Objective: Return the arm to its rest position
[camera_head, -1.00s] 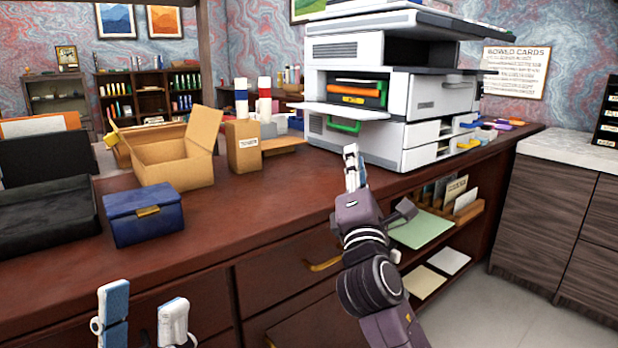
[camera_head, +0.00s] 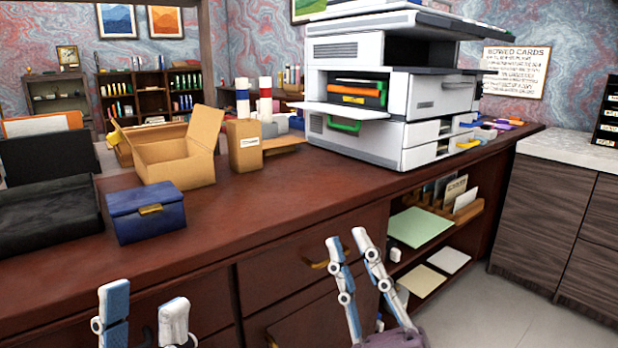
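My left gripper (camera_head: 145,318) is at the lower left, in front of the desk's front edge. Its two fingers stand apart with nothing between them. My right gripper (camera_head: 348,248) is at the lower middle, in front of the desk's drawers and left of the open shelf. Its two fingers point up and are spread, with a drawer handle showing behind them. Nothing is held in it. Most of both arms lies below the picture.
The wooden desk (camera_head: 258,205) bears a blue box (camera_head: 146,213), an open cardboard box (camera_head: 178,152), a carton (camera_head: 244,146) and a large printer (camera_head: 355,135) with an open front tray. Its front middle is bare. A cabinet (camera_head: 560,220) stands at right.

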